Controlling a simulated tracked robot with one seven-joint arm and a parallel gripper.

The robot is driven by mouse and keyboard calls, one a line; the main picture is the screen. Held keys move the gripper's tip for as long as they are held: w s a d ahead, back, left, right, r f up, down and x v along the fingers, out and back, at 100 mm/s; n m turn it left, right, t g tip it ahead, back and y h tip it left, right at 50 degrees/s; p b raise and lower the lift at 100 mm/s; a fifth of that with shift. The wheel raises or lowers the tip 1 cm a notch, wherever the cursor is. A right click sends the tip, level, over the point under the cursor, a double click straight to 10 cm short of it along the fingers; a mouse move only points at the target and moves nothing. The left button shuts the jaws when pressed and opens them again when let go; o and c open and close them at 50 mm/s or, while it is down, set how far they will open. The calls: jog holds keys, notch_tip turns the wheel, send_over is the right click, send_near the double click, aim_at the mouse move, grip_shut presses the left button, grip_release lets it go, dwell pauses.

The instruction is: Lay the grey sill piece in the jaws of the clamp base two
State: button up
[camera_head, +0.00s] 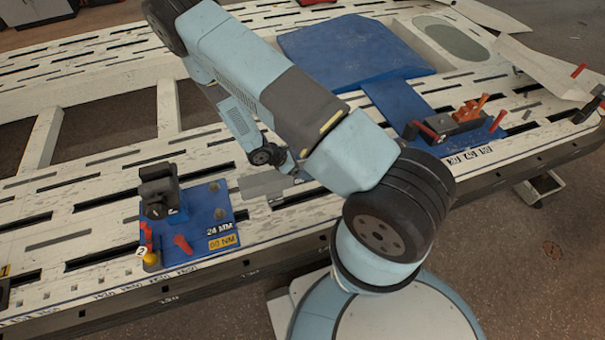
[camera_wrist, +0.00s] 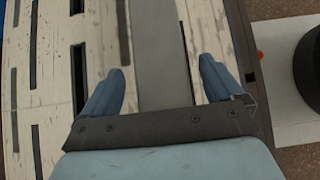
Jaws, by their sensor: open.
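The grey sill piece (camera_head: 262,184) is a flat strip lying on the slotted white bench, right of the clamp base two. In the wrist view the sill piece (camera_wrist: 160,50) runs lengthwise between the fingers of my gripper (camera_wrist: 161,72). The fingers are apart, with a gap on both sides of the piece. In the head view my arm hides most of the gripper and the piece's right end. The clamp base two (camera_head: 205,205) is a blue plate with a black clamp (camera_head: 160,190), red levers and a yellow ball near a "2" tag. Whether its jaws are open is too small to tell.
Another blue base (camera_head: 440,115) with a red-handled clamp (camera_head: 462,116) stands at the right of the bench. A large blue panel (camera_head: 345,48) lies behind my arm. Bench surface between the sill piece and the clamp base two is clear. The bench has long open slots.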

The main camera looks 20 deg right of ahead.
jog(key=shift+d+f, duration=0.15)
grip_shut()
dwell(0.9)
jog(key=shift+w, duration=0.1)
